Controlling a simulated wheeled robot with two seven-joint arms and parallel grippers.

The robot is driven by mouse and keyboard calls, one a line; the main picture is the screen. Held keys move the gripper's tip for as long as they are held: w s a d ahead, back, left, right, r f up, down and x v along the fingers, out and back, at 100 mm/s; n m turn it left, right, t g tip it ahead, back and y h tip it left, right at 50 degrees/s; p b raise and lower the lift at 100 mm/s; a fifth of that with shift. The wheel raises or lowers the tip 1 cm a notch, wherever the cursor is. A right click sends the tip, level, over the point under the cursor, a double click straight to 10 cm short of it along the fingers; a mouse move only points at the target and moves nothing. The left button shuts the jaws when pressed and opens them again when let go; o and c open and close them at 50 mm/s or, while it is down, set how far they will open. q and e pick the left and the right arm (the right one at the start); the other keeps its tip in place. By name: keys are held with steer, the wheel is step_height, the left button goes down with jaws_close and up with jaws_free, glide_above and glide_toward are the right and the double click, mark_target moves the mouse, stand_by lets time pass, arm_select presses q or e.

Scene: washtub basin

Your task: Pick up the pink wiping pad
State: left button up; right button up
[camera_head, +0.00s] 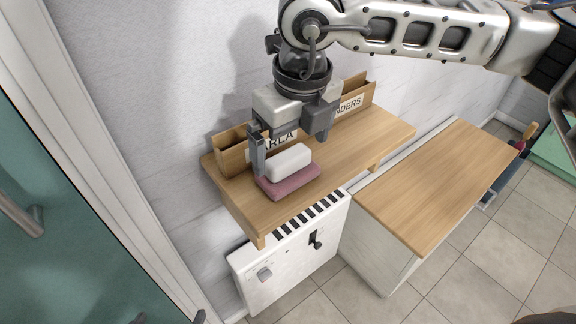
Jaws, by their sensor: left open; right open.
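The pink wiping pad (290,185) lies flat on the wooden shelf, near its left end. A white rounded block (289,162) rests on top of it and covers part of it. My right gripper (292,150), on the arm coming in from the right, is open just above the pad and block. One finger is at the left end of the pad, seeming close to it; the other is behind and to the right of the block. Contact cannot be told. Two dark tips at the bottom left edge appear to be my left gripper (170,318), open, empty and mostly cut off.
A wooden shelf (370,140) holds a lettered wooden box (233,161) along the wall behind the pad. A white panel (290,262) hangs below the shelf. A wood-topped cabinet (440,185) stands to the right. A teal door (70,200) is at the left.

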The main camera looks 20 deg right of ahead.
mark_target(288, 155)
steer(key=f, duration=0.3)
steer(key=w+f+p, duration=0.1)
steer(key=f, duration=0.1)
steer(key=shift+a, duration=0.25)
steer(key=c, duration=0.7)
steer(key=shift+r, duration=0.1)
